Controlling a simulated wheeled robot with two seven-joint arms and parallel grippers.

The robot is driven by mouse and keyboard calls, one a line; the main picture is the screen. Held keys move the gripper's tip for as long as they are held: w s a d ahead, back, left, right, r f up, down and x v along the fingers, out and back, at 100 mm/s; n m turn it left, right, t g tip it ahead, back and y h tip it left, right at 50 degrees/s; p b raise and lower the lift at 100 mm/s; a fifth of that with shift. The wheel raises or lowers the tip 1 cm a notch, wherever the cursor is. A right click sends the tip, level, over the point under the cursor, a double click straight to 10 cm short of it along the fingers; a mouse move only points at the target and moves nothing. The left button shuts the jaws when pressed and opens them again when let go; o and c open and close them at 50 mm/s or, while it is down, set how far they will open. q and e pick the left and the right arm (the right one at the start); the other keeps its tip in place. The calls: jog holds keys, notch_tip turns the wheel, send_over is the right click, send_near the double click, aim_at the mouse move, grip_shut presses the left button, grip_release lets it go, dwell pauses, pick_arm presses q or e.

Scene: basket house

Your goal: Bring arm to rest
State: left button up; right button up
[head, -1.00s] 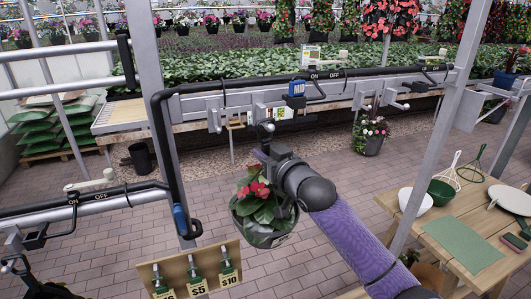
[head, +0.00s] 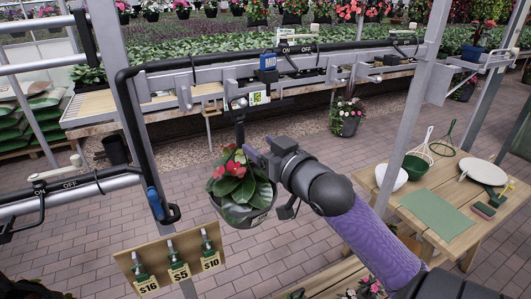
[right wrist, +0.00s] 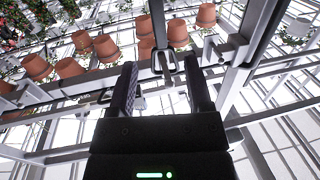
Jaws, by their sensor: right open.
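My right gripper (head: 258,155) is open and empty, just right of a hanging flower basket. The basket (head: 243,205) is a dark grey pot with red flowers and green leaves. It hangs by a black hanger (head: 239,130) from a hook on the metal rail (head: 330,75). My purple right arm reaches in from the lower right. In the right wrist view, the two dark fingers (right wrist: 162,85) stand wide apart, with a metal loop of the structure visible beyond them. My left gripper is not seen.
A wooden table (head: 475,225) with bowls and a green mat stands at the right. A grey post (head: 405,130) rises beside it. A price board (head: 175,265) with tools is at lower left, under a black pipe (head: 130,130). Brick floor lies open below the basket.

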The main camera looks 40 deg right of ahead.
jog(key=s+a+f+n+g+y, duration=0.1)
jog(key=s+a+f+g, duration=0.35)
jog(key=f, duration=0.45)
jog(key=s+a+f+n+g, duration=0.1)
jog(key=s+a+f+g, duration=0.35)
jog(key=f, duration=0.45)
jog(key=s+a+f+n+g+y, duration=0.2)
jog(key=s+a+f+g, duration=0.4)
jog(key=s+a, duration=0.45)
notch_tip(320, 180, down, 36)
jog(key=s+b, duration=0.2)
jog(key=b, duration=1.4)
jog(key=s+d+f+g+b, duration=0.1)
jog(key=s+f+b, duration=0.4)
jog(key=f, duration=0.5)
jog(key=s+d+f+g+b, duration=0.1)
jog(key=s+d+f+b, duration=0.1)
jog(key=s+f+b, duration=0.4)
notch_tip(320, 180, down, 5)
jog(key=shift+s+d+f+h+b, duration=0.1)
jog(key=shift+s+d+h+b, duration=0.2)
jog(key=shift+s, duration=0.95)
